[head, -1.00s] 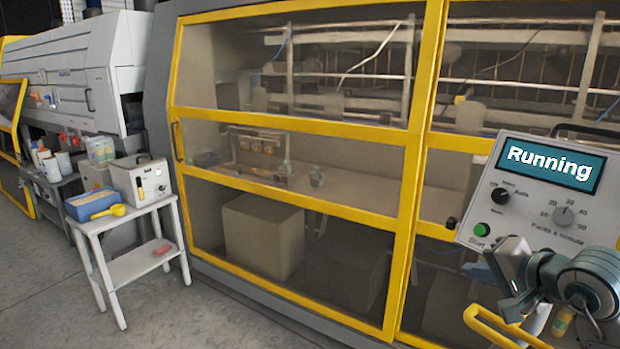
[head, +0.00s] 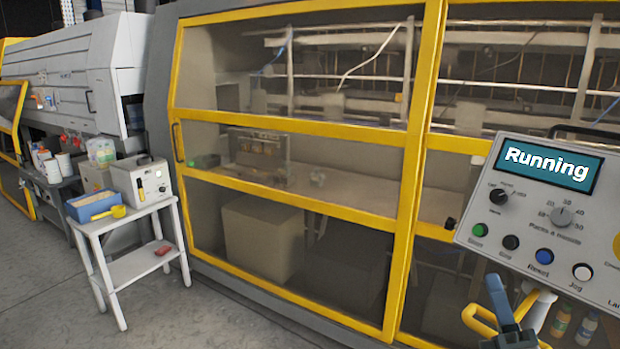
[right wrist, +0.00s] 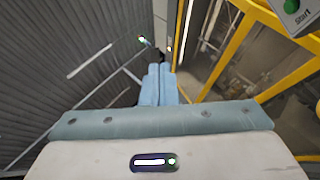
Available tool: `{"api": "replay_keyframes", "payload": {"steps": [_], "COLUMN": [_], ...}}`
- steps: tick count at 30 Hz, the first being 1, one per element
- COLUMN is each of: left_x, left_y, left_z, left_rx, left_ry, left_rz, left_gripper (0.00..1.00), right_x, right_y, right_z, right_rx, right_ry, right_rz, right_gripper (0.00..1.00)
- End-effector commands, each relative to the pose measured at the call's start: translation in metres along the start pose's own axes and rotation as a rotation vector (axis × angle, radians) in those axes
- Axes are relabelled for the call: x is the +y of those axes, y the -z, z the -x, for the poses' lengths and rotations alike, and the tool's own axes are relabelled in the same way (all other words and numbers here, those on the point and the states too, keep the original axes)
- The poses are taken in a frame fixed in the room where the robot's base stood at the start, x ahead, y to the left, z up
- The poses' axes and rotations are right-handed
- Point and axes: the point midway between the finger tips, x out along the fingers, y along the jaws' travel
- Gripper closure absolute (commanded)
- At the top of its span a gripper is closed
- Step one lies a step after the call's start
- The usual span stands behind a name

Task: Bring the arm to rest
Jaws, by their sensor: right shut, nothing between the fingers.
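My right gripper (head: 496,285) shows at the lower right of the head view, below the control panel (head: 520,223) and in front of a yellow handle. In the right wrist view its two light blue fingers (right wrist: 158,72) lie together, shut, with nothing between them. The fingers stand apart from the panel. The panel's screen (head: 547,167) reads "Running". A green Start button (head: 480,230) sits at its lower left, also in the corner of the right wrist view (right wrist: 291,5). My left gripper is out of view.
The case packer's yellow-framed glazed doors (head: 290,123) fill the middle. A white stand (head: 130,222) at the left holds a blue tray (head: 92,205) and a grey box (head: 142,182). Bottles (head: 561,320) stand below the panel, close to my right gripper. Grey floor is free at lower left.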

Motion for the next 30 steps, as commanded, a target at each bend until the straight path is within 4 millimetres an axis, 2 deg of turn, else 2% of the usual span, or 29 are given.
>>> {"api": "replay_keyframes", "payload": {"steps": [3, 5, 6, 8, 9, 12, 15, 21, 28, 30], "left_x": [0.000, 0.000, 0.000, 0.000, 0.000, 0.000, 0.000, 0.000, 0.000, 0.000], "left_y": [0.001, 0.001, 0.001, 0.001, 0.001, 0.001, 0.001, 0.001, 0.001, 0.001], "left_z": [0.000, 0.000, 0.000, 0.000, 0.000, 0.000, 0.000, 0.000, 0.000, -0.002], "left_rx": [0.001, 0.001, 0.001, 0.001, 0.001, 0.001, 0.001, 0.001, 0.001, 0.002], "left_ry": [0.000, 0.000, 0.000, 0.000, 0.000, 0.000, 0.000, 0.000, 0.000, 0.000], "left_rz": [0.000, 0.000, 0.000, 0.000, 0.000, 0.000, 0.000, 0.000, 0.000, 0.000], "left_gripper": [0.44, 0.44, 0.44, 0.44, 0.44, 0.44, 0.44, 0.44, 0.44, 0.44], "right_x": [-0.056, -0.085, -0.102, -0.126, -0.139, -0.162, -0.170, -0.162, -0.135, -0.159], "right_y": [-0.009, -0.009, -0.006, 0.001, 0.008, 0.028, 0.049, 0.081, 0.108, 0.116], "right_z": [0.039, 0.065, 0.084, 0.116, 0.139, 0.200, 0.252, 0.331, 0.400, 0.404], "right_rx": [-0.159, -0.247, -0.306, -0.397, -0.460, -0.619, -0.754, -0.965, -1.164, -1.161], "right_ry": [0.282, 0.428, 0.526, 0.671, 0.770, 1.011, 1.212, 1.519, 1.809, 1.798], "right_rz": [-0.335, -0.491, -0.586, -0.719, -0.802, -0.974, -1.087, -1.203, -1.243, -1.237], "right_gripper": [1.00, 1.00, 1.00, 1.00, 1.00, 1.00, 1.00, 1.00, 1.00, 1.00]}}
